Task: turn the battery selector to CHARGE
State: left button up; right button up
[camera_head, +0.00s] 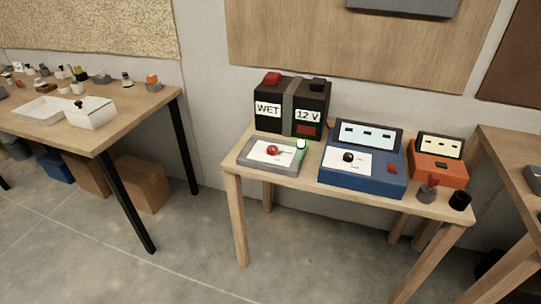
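A grey panel (255,163) with a white plate and a round red knob (272,150) lies at the left front of the small wooden table (310,184). A thin pointer line runs from the red knob to the right. A small lit white-green lamp (301,144) is at the panel's right back. A black battery (291,93) labelled WET and 12 V stands behind it. A blue unit (361,180) to the right has a white plate with a black knob (348,157). The plate lettering is too small to read, so I cannot tell which knob is the battery selector. Neither gripper shows.
An orange unit (437,174) and two dark small items, one a black cup (460,201), stand at the table's right end. A cluttered workbench (120,107) is at left, with cardboard boxes (143,185) underneath. Another table is at the right edge. The floor in front is clear.

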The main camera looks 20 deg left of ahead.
aim_at(272, 150)
jog(key=z, duration=0.05)
jog(key=k, duration=0.5)
jog(key=u, duration=0.65)
jog(key=i, duration=0.8)
jog(key=z, duration=0.55)
jog(key=i, duration=0.6)
jog(key=z, duration=0.65)
